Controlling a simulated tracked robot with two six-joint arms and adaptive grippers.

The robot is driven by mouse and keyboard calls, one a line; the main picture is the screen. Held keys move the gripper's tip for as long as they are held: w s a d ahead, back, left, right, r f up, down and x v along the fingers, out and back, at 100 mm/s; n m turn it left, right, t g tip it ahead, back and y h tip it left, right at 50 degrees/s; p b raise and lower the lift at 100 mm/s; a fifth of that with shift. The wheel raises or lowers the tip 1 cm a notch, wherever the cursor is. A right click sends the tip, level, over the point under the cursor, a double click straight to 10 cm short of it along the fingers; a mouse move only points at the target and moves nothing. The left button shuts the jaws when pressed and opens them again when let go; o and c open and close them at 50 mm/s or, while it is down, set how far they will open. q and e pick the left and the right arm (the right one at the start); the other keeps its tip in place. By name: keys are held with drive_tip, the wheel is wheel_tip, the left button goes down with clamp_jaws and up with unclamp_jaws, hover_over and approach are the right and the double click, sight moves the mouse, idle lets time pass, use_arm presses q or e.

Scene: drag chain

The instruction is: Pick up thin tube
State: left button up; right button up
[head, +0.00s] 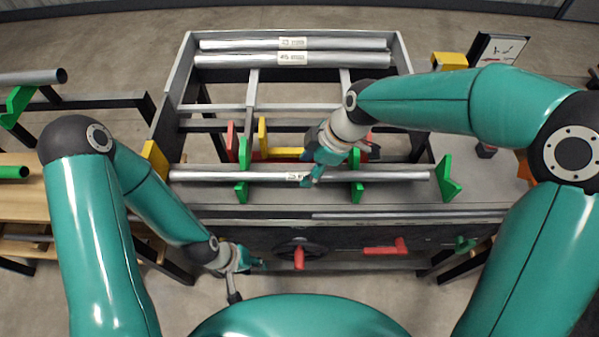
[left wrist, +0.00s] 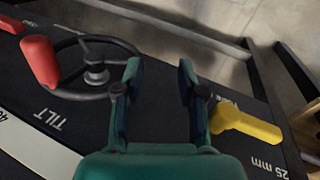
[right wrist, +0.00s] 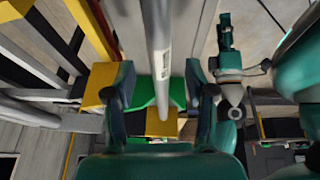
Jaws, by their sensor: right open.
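A thin grey tube (head: 230,176) with a white label lies across green V-shaped supports (head: 241,192) at the front of the bench frame. My right gripper (head: 338,168) is open above its middle. In the right wrist view the tube (right wrist: 159,40) runs between the open fingers (right wrist: 158,90), above a green support; contact cannot be told. My left gripper (head: 250,262) is low at the front panel, left of the handwheel. In the left wrist view its fingers (left wrist: 160,85) are apart with nothing between them.
Two thicker labelled tubes (head: 225,61) lie at the back of the frame. The front panel carries a handwheel (head: 300,251) with a red handle, and a red lever (head: 385,248). A yellow lever (left wrist: 240,122) by "25 mm" is close to the left fingers. Yellow blocks (head: 155,158) stand nearby.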

sight(299, 176)
drive_tip(key=shift+x, duration=1.4)
drive_tip(key=shift+w, duration=0.1)
clamp_jaws()
drive_tip(key=shift+r, duration=0.1)
